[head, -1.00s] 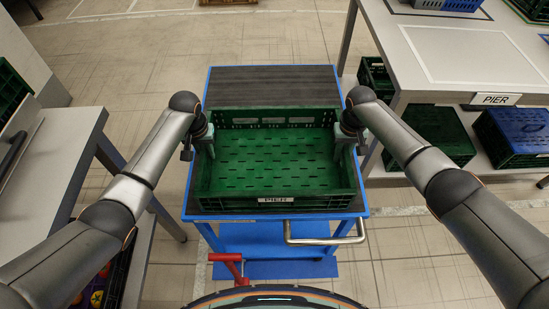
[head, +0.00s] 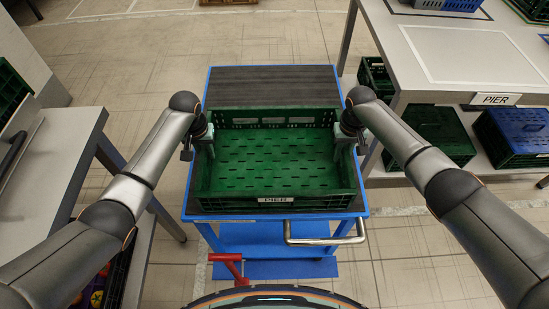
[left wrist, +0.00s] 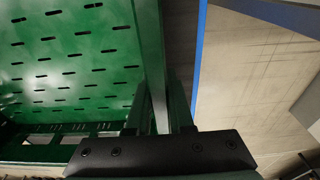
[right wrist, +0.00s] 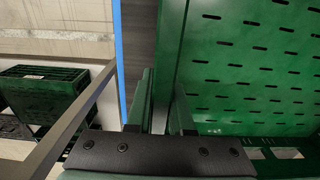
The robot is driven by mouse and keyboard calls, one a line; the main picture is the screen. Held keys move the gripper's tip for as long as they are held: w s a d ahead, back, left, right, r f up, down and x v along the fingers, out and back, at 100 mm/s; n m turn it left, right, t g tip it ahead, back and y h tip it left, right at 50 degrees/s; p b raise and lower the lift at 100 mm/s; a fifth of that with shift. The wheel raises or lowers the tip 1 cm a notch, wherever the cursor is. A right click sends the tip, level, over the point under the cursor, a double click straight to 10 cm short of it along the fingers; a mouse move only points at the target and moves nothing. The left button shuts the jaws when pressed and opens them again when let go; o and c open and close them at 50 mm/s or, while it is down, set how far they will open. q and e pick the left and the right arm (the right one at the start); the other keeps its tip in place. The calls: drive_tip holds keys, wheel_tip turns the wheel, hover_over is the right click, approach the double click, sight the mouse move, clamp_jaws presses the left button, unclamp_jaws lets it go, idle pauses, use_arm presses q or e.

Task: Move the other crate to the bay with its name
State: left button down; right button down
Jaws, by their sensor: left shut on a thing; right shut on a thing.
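An empty green crate (head: 270,170) sits on the blue cart (head: 362,212), on its dark ribbed top. A small label (head: 276,199) is on its near wall, too small to read surely. My left gripper (head: 208,142) is shut on the crate's left wall, and the wall shows between its fingers in the left wrist view (left wrist: 160,105). My right gripper (head: 348,138) is shut on the right wall, also seen in the right wrist view (right wrist: 160,105). A bay with a white outline (head: 470,55) lies on the table at right, whose sign (head: 496,99) reads PIER.
Green crates (head: 440,135), one with a blue lid (head: 522,128), stand on the shelf under the right table. A blue crate (head: 450,5) is at that table's far end. A grey table (head: 50,160) stands at left. The cart's handle (head: 325,240) is near me.

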use_arm(q)
drive_tip(key=shift+r, duration=0.1)
use_arm(e)
drive_tip(key=shift+w+r, duration=0.1)
